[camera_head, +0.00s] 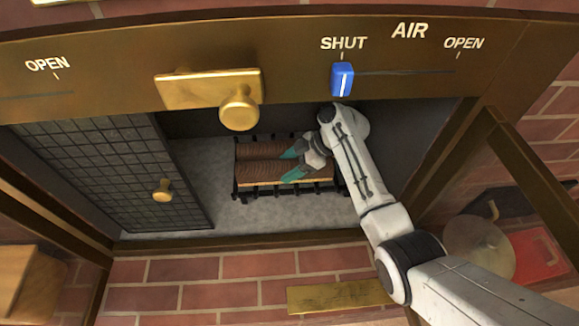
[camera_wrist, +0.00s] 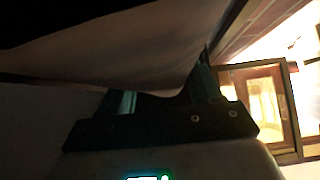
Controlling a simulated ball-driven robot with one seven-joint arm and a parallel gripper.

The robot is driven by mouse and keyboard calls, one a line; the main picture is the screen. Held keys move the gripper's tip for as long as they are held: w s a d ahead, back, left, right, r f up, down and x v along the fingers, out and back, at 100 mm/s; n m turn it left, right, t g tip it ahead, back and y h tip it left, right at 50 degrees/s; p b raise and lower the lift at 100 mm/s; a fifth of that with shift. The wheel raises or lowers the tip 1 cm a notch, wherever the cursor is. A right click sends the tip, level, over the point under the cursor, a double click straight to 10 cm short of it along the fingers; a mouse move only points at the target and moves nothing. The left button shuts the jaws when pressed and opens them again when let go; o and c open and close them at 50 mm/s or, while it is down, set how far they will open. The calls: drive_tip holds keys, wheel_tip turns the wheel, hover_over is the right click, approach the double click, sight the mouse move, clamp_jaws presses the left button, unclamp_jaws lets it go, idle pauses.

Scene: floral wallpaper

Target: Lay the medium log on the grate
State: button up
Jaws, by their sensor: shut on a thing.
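Two brown, ridged logs lie side by side across the dark grate (camera_head: 236,190) in the firebox in the head view. The rear log (camera_head: 262,150) and the front log (camera_head: 258,176) both run left to right. My gripper (camera_head: 289,164) has teal fingers at the right end of the logs and is shut on a log. It appears to be the front one, but the fingers hide the contact. In the wrist view a large pale log surface (camera_wrist: 120,65) fills the area over the fingers (camera_wrist: 165,103). I cannot tell from size which log is medium.
A mesh screen (camera_head: 100,165) with a brass knob stands at the left of the opening. Above are a brass knob (camera_head: 239,107) and a blue air slider (camera_head: 342,79) at SHUT. Grey floor is clear in front of the grate. A red object (camera_head: 538,255) lies at right.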

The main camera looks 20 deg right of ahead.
drive_tip(key=shift+f+b, duration=0.3)
drive_tip(key=shift+b, duration=0.1)
drive_tip(key=shift+f, duration=0.2)
drive_tip(key=o, duration=1.6)
drive_tip(key=shift+r+p, duration=0.35)
drive_tip(key=shift+r, duration=0.1)
drive_tip(key=p+v, duration=0.2)
drive_tip(key=v, duration=0.5)
drive_tip(key=shift+s+d+r, duration=0.1)
drive_tip(key=shift+d+r, duration=0.1)
drive_tip(key=shift+r, duration=0.15)
